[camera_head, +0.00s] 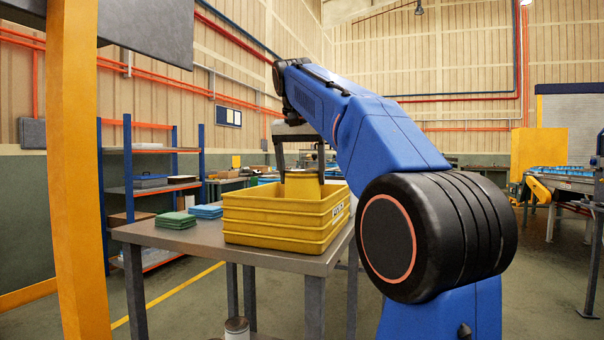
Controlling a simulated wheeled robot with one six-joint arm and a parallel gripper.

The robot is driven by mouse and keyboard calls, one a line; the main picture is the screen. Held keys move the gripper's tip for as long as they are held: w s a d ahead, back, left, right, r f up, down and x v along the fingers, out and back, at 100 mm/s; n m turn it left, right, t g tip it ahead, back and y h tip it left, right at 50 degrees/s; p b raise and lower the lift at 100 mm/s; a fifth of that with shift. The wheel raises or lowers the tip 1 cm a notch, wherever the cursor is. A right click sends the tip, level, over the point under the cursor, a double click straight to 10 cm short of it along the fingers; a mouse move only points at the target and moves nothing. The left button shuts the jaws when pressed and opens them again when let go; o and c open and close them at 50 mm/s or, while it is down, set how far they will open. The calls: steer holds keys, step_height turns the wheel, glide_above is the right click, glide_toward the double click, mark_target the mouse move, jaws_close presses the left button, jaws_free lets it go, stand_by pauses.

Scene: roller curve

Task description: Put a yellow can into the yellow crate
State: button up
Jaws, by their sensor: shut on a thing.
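The yellow crate (272,223) stands on a grey table in the middle of the view. My gripper (302,178) points down over the crate and is shut on a yellow can (302,186). The can is upright between the two fingers. Its lower part is hidden behind the crate's near wall, so I cannot tell whether it touches the crate floor. The inside bottom of the crate is also hidden.
The table (185,235) also bears a green stack (175,220) and a blue stack (206,211) left of the crate. A yellow post (78,170) stands at the near left. A shelf rack (150,187) is behind. A conveyor (570,182) is at the right.

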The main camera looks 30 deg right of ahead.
steer(key=shift+f, duration=0.45)
steer(key=o, duration=1.6)
steer(key=shift+r, duration=0.1)
